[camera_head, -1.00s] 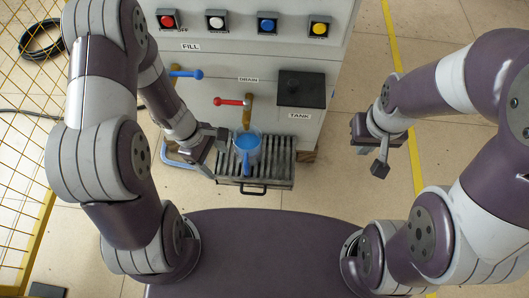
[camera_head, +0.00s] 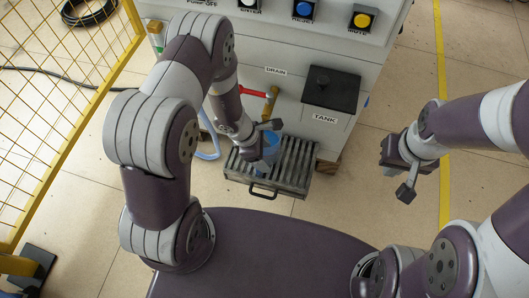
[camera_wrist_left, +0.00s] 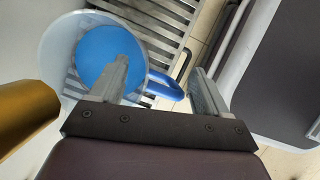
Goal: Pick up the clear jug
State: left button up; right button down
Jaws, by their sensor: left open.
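The clear jug (camera_head: 273,146) with blue contents stands on the slatted tray below the drain spout, partly hidden by my left gripper (camera_head: 262,142). In the left wrist view the jug (camera_wrist_left: 58,52) is seen from above, its round mouth at the upper left. Its blue handle (camera_wrist_left: 166,88) lies between the two fingers of my left gripper (camera_wrist_left: 162,85), which is open. One finger overlaps the jug's mouth in the picture; the other is right of the handle, apart from it. My right gripper (camera_head: 400,172) hangs in the air at the right, away from the jug; its jaw gap is unclear.
The slatted tray (camera_head: 297,165) projects from the machine's front. A red drain lever (camera_head: 252,92) and brass spout (camera_head: 270,101) are above it; the brass pipe (camera_wrist_left: 24,108) is close at left in the wrist view. The tank (camera_head: 331,88) is right. A yellow fence (camera_head: 60,110) stands left.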

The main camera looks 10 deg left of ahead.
pick_arm(q)
grip_shut()
jog(key=shift+s+f, duration=0.1)
jog(key=shift+s, duration=0.15)
dwell(1.2)
